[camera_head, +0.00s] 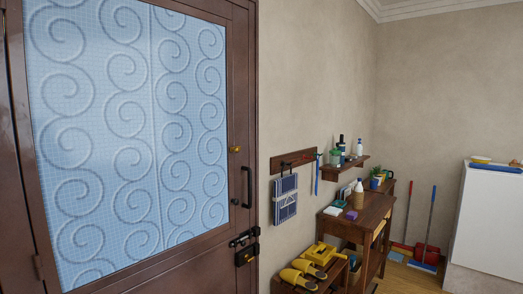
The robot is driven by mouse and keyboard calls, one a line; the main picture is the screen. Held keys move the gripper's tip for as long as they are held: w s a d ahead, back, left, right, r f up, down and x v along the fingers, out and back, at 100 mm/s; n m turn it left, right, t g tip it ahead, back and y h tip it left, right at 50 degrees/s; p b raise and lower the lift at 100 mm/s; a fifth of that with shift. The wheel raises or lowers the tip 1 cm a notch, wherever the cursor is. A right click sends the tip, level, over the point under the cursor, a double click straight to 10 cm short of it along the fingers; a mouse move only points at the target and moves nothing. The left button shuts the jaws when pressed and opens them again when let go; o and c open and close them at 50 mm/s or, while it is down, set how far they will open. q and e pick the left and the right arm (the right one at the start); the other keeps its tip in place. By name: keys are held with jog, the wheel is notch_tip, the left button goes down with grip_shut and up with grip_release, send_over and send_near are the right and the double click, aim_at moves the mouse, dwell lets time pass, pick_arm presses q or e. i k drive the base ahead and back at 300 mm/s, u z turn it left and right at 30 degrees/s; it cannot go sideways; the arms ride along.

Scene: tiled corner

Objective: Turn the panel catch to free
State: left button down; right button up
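A brown door (190,265) with a blue swirl-patterned panel (130,120) fills the left of the head view. A small brass catch (235,149) sits on the frame at the panel's right edge; it looks about level, and its exact setting is too small to tell. Below it is a black upright pull handle (247,187). Lower still is a black bolt (244,237) with a dark lock plate (247,255) under it. The door looks shut. Neither of my grippers is in view.
Right of the door, a wall rack (293,160) holds a blue-and-white hanging item (285,199). A low shelf with yellow shoes (298,276) and a wooden table (357,220) stand along the wall. A white cabinet (490,220) is at far right. Some floor (405,280) is bare.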

aim_at(236, 149)
jog(key=z, duration=0.5)
jog(key=i, duration=1.2)
jog(key=u, duration=0.4)
